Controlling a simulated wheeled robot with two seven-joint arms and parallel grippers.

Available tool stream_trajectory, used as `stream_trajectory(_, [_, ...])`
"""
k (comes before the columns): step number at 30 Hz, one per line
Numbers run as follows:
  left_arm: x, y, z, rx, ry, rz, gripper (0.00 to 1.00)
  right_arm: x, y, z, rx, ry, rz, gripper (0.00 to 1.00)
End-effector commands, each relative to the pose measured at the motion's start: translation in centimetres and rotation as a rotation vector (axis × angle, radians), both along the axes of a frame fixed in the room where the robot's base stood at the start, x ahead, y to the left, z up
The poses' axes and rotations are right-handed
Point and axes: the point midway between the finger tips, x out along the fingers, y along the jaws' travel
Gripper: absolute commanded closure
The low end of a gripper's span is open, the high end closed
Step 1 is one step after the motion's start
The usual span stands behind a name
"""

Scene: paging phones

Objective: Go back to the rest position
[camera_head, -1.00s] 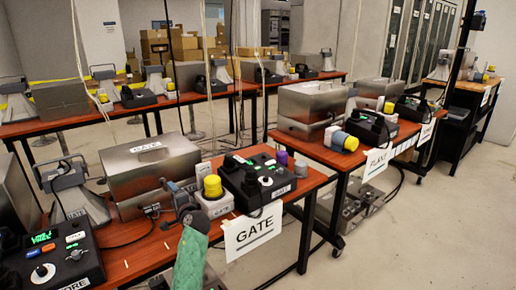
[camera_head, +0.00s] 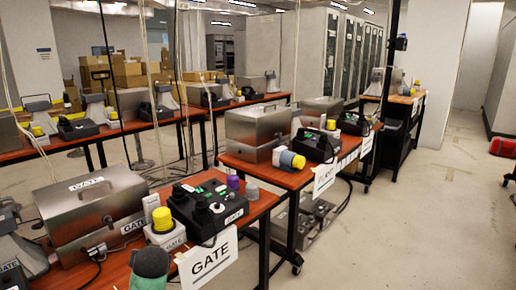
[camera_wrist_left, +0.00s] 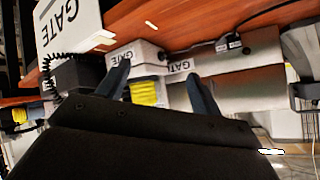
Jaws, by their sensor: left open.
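In the left wrist view my left gripper (camera_wrist_left: 160,85) is open, with nothing held between its two dark fingers. Beyond the fingers are a white GATE box with a yellow cap (camera_wrist_left: 148,92) and the metal GATE case (camera_wrist_left: 238,88); the fingers appear apart from them. In the head view a green-sleeved part of my arm (camera_head: 150,268) shows at the bottom, in front of the table. The GATE table holds the metal case (camera_head: 95,210), the yellow-capped box (camera_head: 162,220) and the black GATE phone unit (camera_head: 208,205). My right gripper is not in view.
A white GATE sign (camera_head: 208,262) hangs at the near table's edge. The PLANT table (camera_head: 285,180) stands beyond it with a metal case (camera_head: 258,132) and a phone unit (camera_head: 315,145). Open floor (camera_head: 420,220) lies to the right. Another row of tables stands behind.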

Motion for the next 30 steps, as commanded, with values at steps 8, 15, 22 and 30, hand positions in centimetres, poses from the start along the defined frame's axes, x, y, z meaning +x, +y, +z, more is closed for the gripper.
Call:
stream_trajectory(8, [-10.1, -9.5, -3.2, -0.245, 0.147, -0.175, 0.34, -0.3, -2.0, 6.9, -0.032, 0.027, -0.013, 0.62])
stream_trajectory(15, [-19.2, -15.2, -5.6, -0.352, 0.278, -0.306, 0.34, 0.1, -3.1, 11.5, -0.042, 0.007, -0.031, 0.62])
stream_trajectory(22, [-27.3, -18.3, -7.6, -0.408, 0.389, -0.365, 0.34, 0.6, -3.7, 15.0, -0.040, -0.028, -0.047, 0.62])
stream_trajectory(30, [-36.6, -19.7, -11.2, -0.442, 0.557, -0.363, 0.34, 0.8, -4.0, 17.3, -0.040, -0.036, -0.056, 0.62])
